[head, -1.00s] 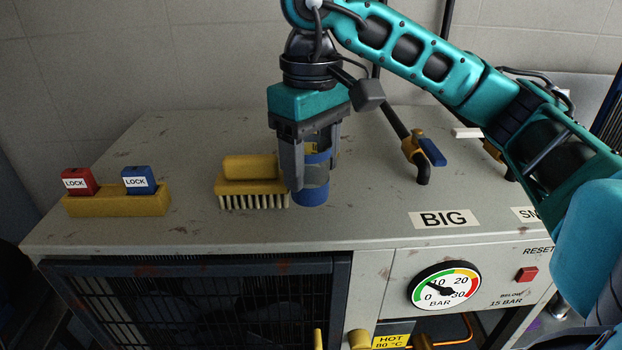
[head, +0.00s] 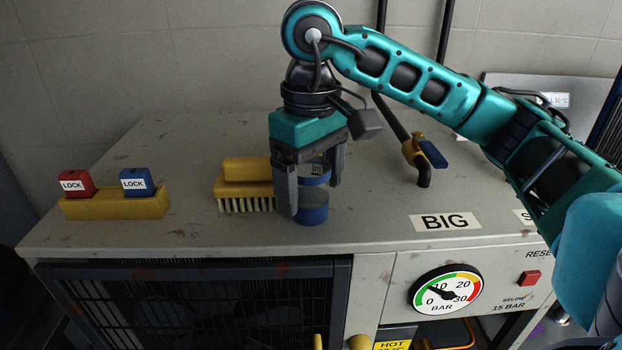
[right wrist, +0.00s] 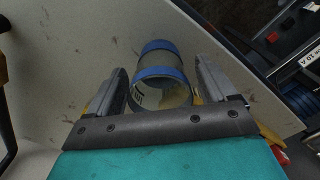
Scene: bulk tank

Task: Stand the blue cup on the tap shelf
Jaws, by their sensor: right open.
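The blue cup (head: 309,214), a grey cylinder with blue bands, stands upright on or just above the machine's top, near its front edge. My right gripper (head: 311,200) points down over it, open, with one finger on each side. In the right wrist view the cup (right wrist: 162,72) is between the open fingers (right wrist: 161,66), its mouth towards the camera. Gaps show beside it there. The head view partly hides the cup behind a finger. I cannot make out the tap shelf for sure; an opening with an orange pipe (head: 458,346) shows below the gauge. My left gripper is not in view.
A yellow brush (head: 245,190) lies close left of the cup. A yellow block (head: 115,204) with red and blue locks stands farther left. A pipe with a blue-handled valve (head: 425,160) rises at right. The top's right front, by the BIG label (head: 445,221), is clear.

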